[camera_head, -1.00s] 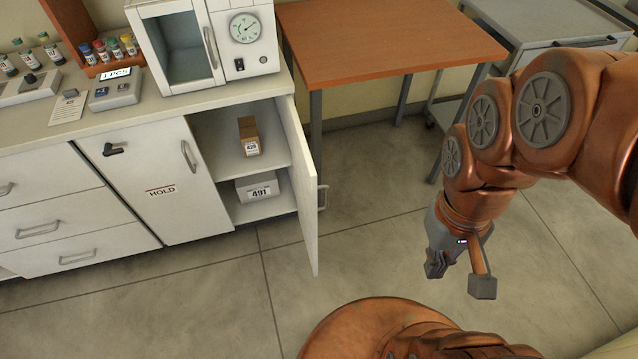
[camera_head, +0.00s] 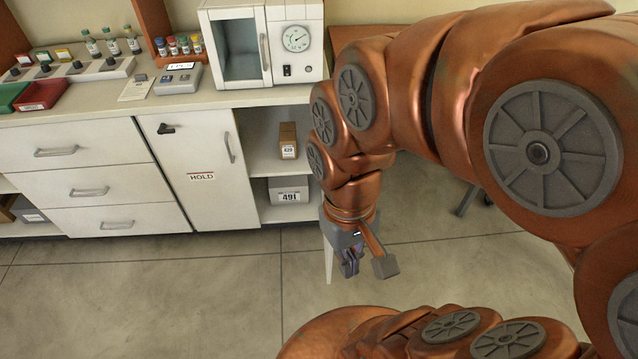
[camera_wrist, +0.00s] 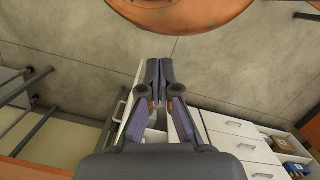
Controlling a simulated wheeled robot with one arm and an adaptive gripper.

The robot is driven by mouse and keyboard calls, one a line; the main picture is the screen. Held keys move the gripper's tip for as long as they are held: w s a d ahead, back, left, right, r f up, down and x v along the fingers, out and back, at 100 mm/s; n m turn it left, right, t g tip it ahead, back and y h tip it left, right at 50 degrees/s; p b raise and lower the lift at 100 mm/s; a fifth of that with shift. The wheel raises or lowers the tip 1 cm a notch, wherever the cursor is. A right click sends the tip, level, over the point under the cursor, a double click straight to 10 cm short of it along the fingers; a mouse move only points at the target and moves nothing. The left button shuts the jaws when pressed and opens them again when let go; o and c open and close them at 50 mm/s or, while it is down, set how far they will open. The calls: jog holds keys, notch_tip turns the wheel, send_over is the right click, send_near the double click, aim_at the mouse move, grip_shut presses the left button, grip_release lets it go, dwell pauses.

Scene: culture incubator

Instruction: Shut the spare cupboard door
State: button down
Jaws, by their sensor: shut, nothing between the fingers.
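The spare cupboard's white door (camera_head: 328,262) stands open, swung out from the cabinet. In the head view my arm hides most of it, leaving a thin strip at its lower free end. In the wrist view the door (camera_wrist: 134,108) is an edge-on panel just left of my fingers, with its handle (camera_wrist: 116,106) on its left side. My gripper (camera_head: 350,268) is shut and empty, close to the door's free end; its fingertips (camera_wrist: 160,68) point past the door. I cannot tell whether it touches. The open cupboard holds a brown box (camera_head: 288,140) and a white box (camera_head: 289,190) marked 491.
The shut HOLD door (camera_head: 200,172) and drawers (camera_head: 85,190) lie left of the opening. The incubator (camera_head: 262,45) and sample vials stand on the counter. A brown table (camera_head: 345,36) is behind my arm. Floor (camera_head: 200,300) in front is clear.

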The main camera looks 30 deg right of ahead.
jog(key=w+d+f+m+y+b, duration=0.1)
jog(key=w+d+f+m+y, duration=0.2)
jog(key=w, duration=0.4)
jog(key=w+d+m+t+y+b, duration=0.1)
jog(key=w+d+m, duration=0.1)
jog(key=w+m, duration=0.4)
jog(key=w+d+f+m+y+b, duration=0.2)
jog(key=w+d, duration=0.1)
jog(key=w, duration=0.5)
jog(key=w+d+f+m+t+y+b, duration=0.1)
jog(key=w+d+f+m+t, duration=0.1)
jog(key=d+f+m, duration=0.35)
jog(key=w+d+f+m+t+b, duration=0.1)
jog(key=w+d+f+m, duration=0.15)
jog(key=d, duration=0.65)
jog(key=w+d+f+m+t+y, duration=0.1)
jog(key=d+f+m+t, duration=0.2)
jog(key=d, duration=0.4)
jog(key=w+a+f+g+p, duration=0.1)
jog(key=w+a+f, duration=0.3)
jog(key=a+f, duration=0.4)
jog(key=shift+w+a+p, duration=0.2)
jog(key=shift+a+p, duration=0.2)
jog(key=shift+a, duration=0.6)
jog(key=shift+a, duration=0.15)
